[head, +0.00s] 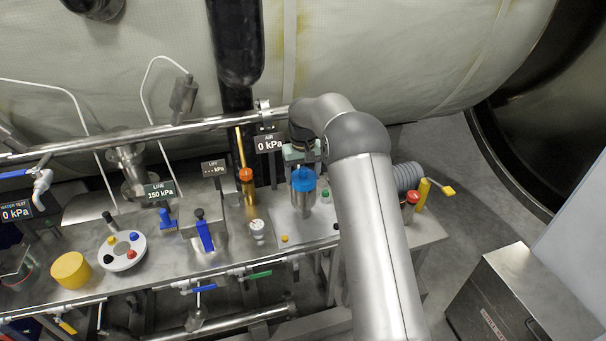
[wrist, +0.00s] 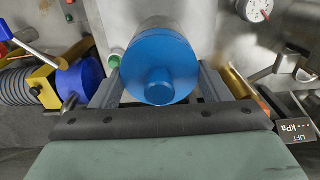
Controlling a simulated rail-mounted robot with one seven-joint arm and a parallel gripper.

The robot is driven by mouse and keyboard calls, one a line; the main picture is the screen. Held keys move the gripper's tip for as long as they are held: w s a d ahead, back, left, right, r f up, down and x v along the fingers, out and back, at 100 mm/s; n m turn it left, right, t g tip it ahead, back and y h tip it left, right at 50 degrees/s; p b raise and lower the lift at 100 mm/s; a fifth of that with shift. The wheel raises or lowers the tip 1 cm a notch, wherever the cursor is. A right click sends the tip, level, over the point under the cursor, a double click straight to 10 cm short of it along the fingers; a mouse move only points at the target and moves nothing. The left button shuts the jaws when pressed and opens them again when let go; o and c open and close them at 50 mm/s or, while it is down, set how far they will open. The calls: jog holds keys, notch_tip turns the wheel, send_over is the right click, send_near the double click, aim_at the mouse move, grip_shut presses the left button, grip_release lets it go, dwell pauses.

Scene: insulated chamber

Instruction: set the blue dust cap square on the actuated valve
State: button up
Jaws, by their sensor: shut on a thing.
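The blue dust cap (head: 303,179) is a round cap with a small knob on top. In the head view it sits at the top of a silver cylinder (head: 304,204), which looks like the actuated valve. I cannot tell whether the cap touches it or is just above it. My gripper (head: 302,160) is at the cap, coming from behind it. In the wrist view the blue cap (wrist: 160,62) lies between my two fingers, which are shut on its sides.
A brass cylinder with an orange top (head: 247,185) stands close left of the cap. A green button (head: 325,193) is close right. A grey corrugated hose (head: 407,177) and yellow post (head: 422,196) stand farther right. A yellow cap (head: 70,270) lies at the bench's left.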

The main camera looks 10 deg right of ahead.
aim_at(303, 168)
dwell(0.3)
jog(key=o, duration=1)
jog(key=shift+o, duration=0.2)
jog(key=shift+r, duration=0.1)
notch_tip(303, 168, up, 17)
jog(key=b, duration=0.1)
jog(key=shift+r, duration=0.15)
